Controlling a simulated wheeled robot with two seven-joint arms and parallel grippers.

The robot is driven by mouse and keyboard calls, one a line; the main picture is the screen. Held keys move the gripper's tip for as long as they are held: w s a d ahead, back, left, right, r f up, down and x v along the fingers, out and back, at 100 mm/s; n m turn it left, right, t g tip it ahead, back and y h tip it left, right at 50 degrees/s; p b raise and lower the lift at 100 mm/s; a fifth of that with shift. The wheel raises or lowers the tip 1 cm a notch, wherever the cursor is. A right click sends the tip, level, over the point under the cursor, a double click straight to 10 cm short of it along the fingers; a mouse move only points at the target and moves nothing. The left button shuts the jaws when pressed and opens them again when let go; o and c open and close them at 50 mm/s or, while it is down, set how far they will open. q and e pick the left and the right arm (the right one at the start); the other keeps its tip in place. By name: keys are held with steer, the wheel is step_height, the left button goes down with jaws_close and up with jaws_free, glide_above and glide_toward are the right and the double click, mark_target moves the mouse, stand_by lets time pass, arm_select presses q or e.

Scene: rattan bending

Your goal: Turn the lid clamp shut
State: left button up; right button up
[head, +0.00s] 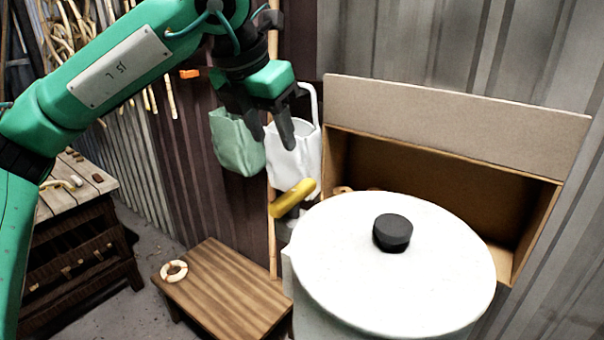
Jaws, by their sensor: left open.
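A yellow-handled lid clamp (294,198) sits at the left edge of the white round lid (440,265). Its yellow handle slants up to the right, and its dark base is partly hidden beside the lid. The lid has a black knob (393,232) near its middle and lies on a pale vessel (310,311), most of which is below the picture. My left gripper (273,142) is open and empty, fingers pointing down, above the clamp and apart from it. My right gripper is not in view.
An open cardboard box (455,122) stands behind the lid. A low wooden table (225,285) with a pale ring (174,271) stands at the left. A green bag (237,142) and a white bag (296,152) hang behind my gripper. A workbench (80,225) stands far left.

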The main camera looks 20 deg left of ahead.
mark_target(292, 191)
arm_select(q)
steer(key=p+x, duration=0.1)
steer(key=x, duration=0.3)
steer(key=p+x, duration=0.1)
steer(key=x, duration=0.3)
steer(key=p+x, duration=0.1)
steer(key=x, duration=0.3)
steer(key=shift+s+f, duration=0.15)
steer(key=shift+s, duration=0.25)
steer(key=shift+w+d+f, duration=0.1)
steer(key=shift+w+f, duration=0.15)
steer(key=shift+f, duration=0.15)
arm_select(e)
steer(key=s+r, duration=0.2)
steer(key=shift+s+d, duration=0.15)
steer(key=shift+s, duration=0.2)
arm_select(q)
steer(key=shift+s, duration=0.1)
steer(key=shift+c, duration=0.4)
